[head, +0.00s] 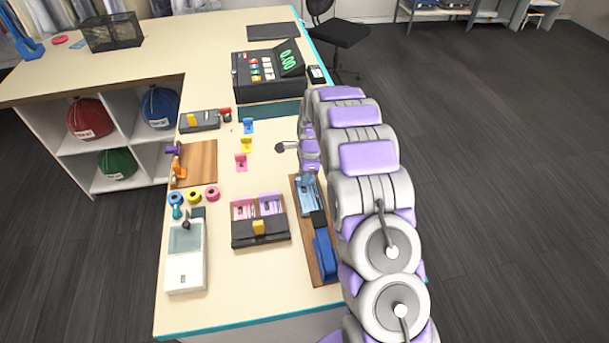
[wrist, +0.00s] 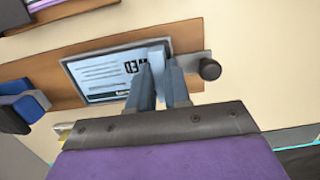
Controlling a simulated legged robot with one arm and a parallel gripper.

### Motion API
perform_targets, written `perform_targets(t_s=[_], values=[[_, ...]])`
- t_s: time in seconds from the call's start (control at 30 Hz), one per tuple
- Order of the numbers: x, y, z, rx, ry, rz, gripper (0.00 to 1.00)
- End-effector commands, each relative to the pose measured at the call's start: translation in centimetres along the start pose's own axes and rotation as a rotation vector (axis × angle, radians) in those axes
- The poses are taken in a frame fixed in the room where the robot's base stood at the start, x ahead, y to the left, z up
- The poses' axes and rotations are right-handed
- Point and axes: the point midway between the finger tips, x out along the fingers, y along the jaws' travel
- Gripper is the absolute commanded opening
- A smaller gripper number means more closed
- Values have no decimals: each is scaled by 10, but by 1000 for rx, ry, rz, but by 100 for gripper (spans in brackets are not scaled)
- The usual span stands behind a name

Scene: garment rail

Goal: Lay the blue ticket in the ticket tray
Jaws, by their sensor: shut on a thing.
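The blue ticket (wrist: 100,80) is a light blue card with dark print and an upright tab. It is at the wooden board (wrist: 200,38), inside a thin dark border; I cannot tell whether it touches the board. In the head view the ticket (head: 308,197) shows just below my arm's end. My gripper (wrist: 160,68) is shut on the ticket's tab. My arm hides most of the gripper in the head view. The ticket tray (head: 262,241) is a dark tray left of the board, with a pink and a lilac ticket side by side and a yellow piece at its front.
A blue stamp-like device (head: 324,255) stands on the board, close to the ticket. A white machine (head: 186,265) and several tape rolls (head: 194,196) are left of the tray. Small coloured stands (head: 246,145) and a cash register (head: 268,72) are farther back.

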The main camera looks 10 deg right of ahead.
Motion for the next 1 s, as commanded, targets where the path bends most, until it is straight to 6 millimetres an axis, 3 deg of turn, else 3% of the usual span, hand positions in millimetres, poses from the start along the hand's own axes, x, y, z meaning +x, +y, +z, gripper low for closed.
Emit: perform_targets(t_s=[0.07, 0.1, 0.37, 0.57, 0.8, 1.0], values=[[0, 0, 0, 0, 0, 0, 0], [0, 0, 0, 0, 0, 0, 21], [0, 0, 0, 0, 0, 0, 46], [0, 0, 0, 0, 0, 0, 49], [0, 0, 0, 0, 0, 0, 72], [0, -1, 0, 0, 0, -1, 73]])
